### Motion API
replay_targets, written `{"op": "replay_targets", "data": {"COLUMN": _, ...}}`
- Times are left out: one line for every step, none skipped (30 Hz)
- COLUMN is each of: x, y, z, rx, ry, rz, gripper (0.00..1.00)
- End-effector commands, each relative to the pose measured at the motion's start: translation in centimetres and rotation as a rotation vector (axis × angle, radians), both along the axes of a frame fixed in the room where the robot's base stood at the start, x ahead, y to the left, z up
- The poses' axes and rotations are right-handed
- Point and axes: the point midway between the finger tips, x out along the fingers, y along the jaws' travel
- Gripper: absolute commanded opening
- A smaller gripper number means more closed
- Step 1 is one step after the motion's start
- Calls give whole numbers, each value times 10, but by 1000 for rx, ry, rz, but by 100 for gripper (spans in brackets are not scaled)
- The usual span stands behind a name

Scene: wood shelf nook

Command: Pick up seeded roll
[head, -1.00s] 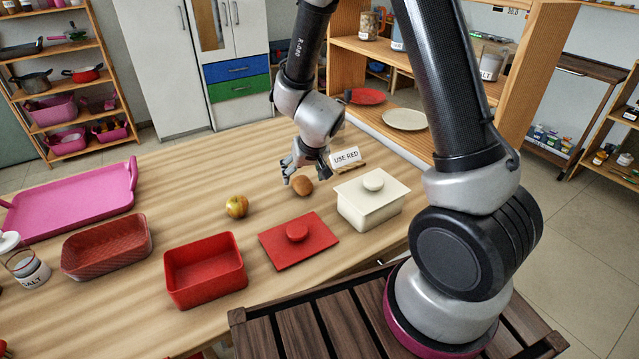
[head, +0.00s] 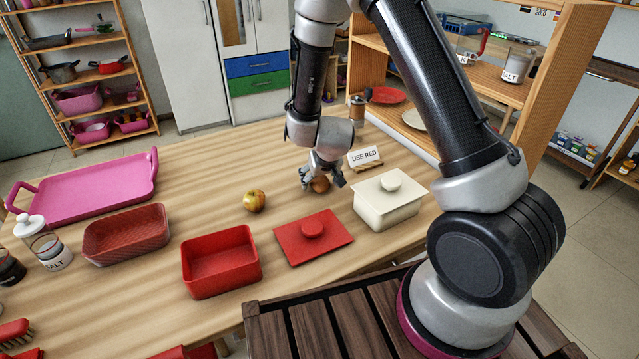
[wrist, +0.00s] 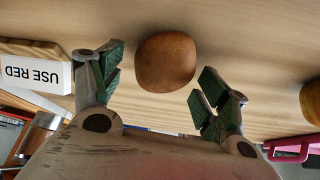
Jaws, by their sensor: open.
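The seeded roll is a round brown roll (head: 320,184) on the wooden table, partly hidden by my fingers in the head view. In the wrist view the whole roll (wrist: 166,62) shows ahead of and between my fingertips. My gripper (head: 322,178) is open and empty, with its fingers at the roll from above. In the wrist view my gripper (wrist: 160,88) has its two green-padded fingers spread to either side, with gaps to the roll. I cannot tell whether anything touches it.
A "USE RED" sign (head: 365,157) stands close behind on the right. An apple (head: 254,201) lies to the left. A red lid (head: 312,236), a red box (head: 221,262) and a lidded cream box (head: 390,201) stand nearer. A pink tray (head: 85,189) lies far left.

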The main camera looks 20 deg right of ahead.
Motion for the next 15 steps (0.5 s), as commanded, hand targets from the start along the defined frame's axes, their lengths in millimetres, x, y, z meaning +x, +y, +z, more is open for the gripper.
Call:
{"op": "replay_targets", "data": {"x": 0, "y": 0, "z": 0, "rx": 0, "ry": 0, "rz": 0, "gripper": 75}}
{"op": "replay_targets", "data": {"x": 0, "y": 0, "z": 0, "rx": 0, "ry": -1, "rz": 0, "gripper": 75}}
{"op": "replay_targets", "data": {"x": 0, "y": 0, "z": 0, "rx": 0, "ry": -1, "rz": 0, "gripper": 75}}
{"op": "replay_targets", "data": {"x": 0, "y": 0, "z": 0, "rx": 0, "ry": -1, "rz": 0, "gripper": 75}}
{"op": "replay_targets", "data": {"x": 0, "y": 0, "z": 0, "rx": 0, "ry": -1, "rz": 0, "gripper": 75}}
{"op": "replay_targets", "data": {"x": 0, "y": 0, "z": 0, "rx": 0, "ry": -1, "rz": 0, "gripper": 68}}
{"op": "replay_targets", "data": {"x": 0, "y": 0, "z": 0, "rx": 0, "ry": -1, "rz": 0, "gripper": 63}}
{"op": "replay_targets", "data": {"x": 0, "y": 0, "z": 0, "rx": 0, "ry": 0, "rz": 0, "gripper": 57}}
{"op": "replay_targets", "data": {"x": 0, "y": 0, "z": 0, "rx": 0, "ry": 0, "rz": 0, "gripper": 50}}
{"op": "replay_targets", "data": {"x": 0, "y": 0, "z": 0, "rx": 0, "ry": 0, "rz": 0, "gripper": 44}}
{"op": "replay_targets", "data": {"x": 0, "y": 0, "z": 0, "rx": 0, "ry": 0, "rz": 0, "gripper": 39}}
{"op": "replay_targets", "data": {"x": 0, "y": 0, "z": 0, "rx": 0, "ry": 0, "rz": 0, "gripper": 32}}
{"op": "replay_targets", "data": {"x": 0, "y": 0, "z": 0, "rx": 0, "ry": 0, "rz": 0, "gripper": 30}}
{"op": "replay_targets", "data": {"x": 0, "y": 0, "z": 0, "rx": 0, "ry": 0, "rz": 0, "gripper": 30}}
{"op": "replay_targets", "data": {"x": 0, "y": 0, "z": 0, "rx": 0, "ry": 0, "rz": 0, "gripper": 30}}
